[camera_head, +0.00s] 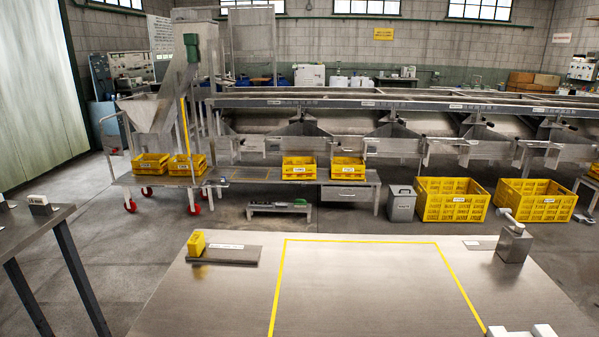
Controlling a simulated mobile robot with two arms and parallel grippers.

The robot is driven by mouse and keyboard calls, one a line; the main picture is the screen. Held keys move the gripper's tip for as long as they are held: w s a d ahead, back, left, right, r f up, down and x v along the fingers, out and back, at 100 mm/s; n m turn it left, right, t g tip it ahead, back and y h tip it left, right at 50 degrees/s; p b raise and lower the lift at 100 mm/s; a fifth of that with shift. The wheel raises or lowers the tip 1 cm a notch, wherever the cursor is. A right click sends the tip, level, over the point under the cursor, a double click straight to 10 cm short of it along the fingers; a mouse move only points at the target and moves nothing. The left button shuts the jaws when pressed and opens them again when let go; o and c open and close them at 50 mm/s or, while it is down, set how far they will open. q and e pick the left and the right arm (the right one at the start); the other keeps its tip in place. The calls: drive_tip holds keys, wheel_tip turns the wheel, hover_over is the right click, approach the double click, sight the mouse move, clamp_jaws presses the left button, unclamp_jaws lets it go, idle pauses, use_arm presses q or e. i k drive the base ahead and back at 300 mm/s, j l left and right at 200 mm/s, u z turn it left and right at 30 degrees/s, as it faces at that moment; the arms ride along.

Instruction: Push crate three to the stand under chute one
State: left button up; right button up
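Several small yellow crates show, with labels too small to read, so I cannot tell which is crate three. Two, a left crate (150,164) and a right crate (186,165), sit side by side on the red-wheeled trolley at left. Two more, a third one (298,168) and a fourth one (348,168), stand apart on the low steel bench (345,191) under the sizer. The leftmost chute (303,128) hangs above these two; another chute (396,130) is to its right. Chute numbers are unreadable. Neither gripper is recognisable in view.
A steel table (200,305) with a yellow outline fills the front. A yellow block (196,244) and dispenser (514,242) stand on it. White shapes (530,331) are cut off at bottom right. A grey bin (401,203) and large yellow crate (452,200) stand beyond.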

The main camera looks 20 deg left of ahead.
sight(294, 170)
drive_tip(key=i+l+z, duration=0.2)
drive_tip(key=l+z, duration=0.25)
drive_tip(key=l, duration=0.25)
drive_tip(key=i+l+z, duration=0.4)
drive_tip(key=l, duration=0.25)
drive_tip(key=i+l+z, duration=0.3)
drive_tip(key=l+z, duration=0.15)
drive_tip(key=i+l+z, duration=0.7)
drive_tip(key=i+z, duration=0.2)
drive_tip(key=i+u, duration=0.7)
drive_tip(key=i+l+u, duration=0.2)
drive_tip(key=i+u, duration=0.15)
drive_tip(key=i+j+u, duration=0.25)
drive_tip(key=i+u, duration=0.15)
drive_tip(key=i+j+u, duration=0.15)
drive_tip(key=i+u, duration=0.65)
drive_tip(key=i, duration=0.15)
drive_tip(key=i+l+u, duration=0.25)
drive_tip(key=i+u, duration=0.35)
drive_tip(key=i, duration=0.4)
drive_tip(key=i+u, duration=0.2)
drive_tip(key=i, duration=0.35)
drive_tip(key=i+l+u, duration=0.2)
drive_tip(key=i, duration=0.35)
drive_tip(key=i+l+u, duration=0.2)
drive_tip(key=i, duration=0.4)
